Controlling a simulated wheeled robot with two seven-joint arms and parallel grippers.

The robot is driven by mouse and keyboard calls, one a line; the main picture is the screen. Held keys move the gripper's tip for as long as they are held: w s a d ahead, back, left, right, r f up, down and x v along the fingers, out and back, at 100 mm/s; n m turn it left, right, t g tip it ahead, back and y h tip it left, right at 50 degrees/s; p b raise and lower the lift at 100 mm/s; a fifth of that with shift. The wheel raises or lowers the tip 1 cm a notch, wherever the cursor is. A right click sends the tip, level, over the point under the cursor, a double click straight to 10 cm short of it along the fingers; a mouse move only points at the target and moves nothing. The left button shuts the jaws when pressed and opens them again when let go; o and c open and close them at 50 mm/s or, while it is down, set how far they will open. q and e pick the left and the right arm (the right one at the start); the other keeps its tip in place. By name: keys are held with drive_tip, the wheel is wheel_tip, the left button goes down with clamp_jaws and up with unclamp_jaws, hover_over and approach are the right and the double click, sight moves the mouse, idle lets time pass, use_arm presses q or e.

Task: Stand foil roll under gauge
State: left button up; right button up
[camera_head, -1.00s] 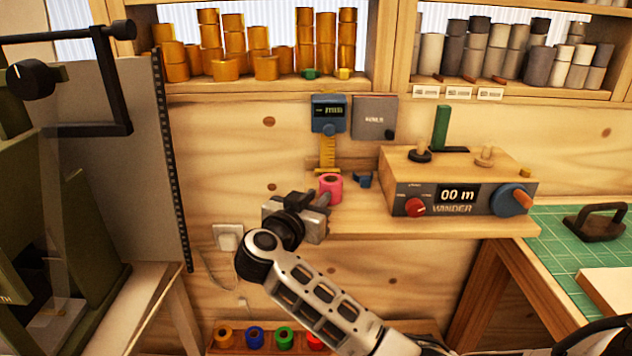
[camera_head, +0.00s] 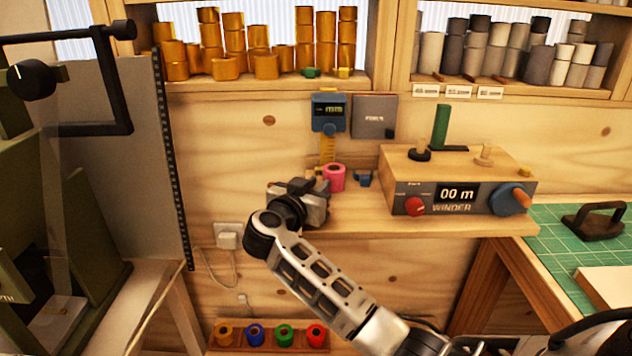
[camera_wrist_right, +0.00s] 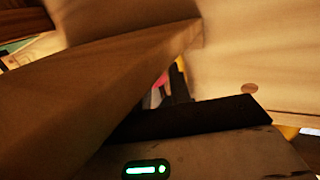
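The pink foil roll (camera_head: 334,178) stands upright over the narrow wooden shelf, just below and slightly right of the gauge's yellow scale. The gauge (camera_head: 328,113) is a blue box with a dark display on the wall. My right gripper (camera_head: 322,188) reaches in from the lower right, its fingers at the roll's left side and apparently shut on it. In the right wrist view, a bit of pink (camera_wrist_right: 161,80) shows at the dark fingers, mostly hidden by a wooden edge. I cannot tell whether the roll's base touches the shelf. My left gripper is out of view.
A winder box (camera_head: 462,185) stands on the shelf to the right. A small blue holder (camera_head: 364,180) is just right of the roll. A grey box (camera_head: 374,116) hangs beside the gauge. Coloured rolls (camera_head: 270,335) sit low below. A green mat (camera_head: 570,245) lies right.

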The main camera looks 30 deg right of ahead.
drive_tip(key=shift+w+d, duration=0.5)
drive_tip(key=shift+w, duration=0.25)
drive_tip(key=v, duration=0.7)
drive_tip(key=shift+f, duration=0.35)
drive_tip(key=shift+r, duration=0.1)
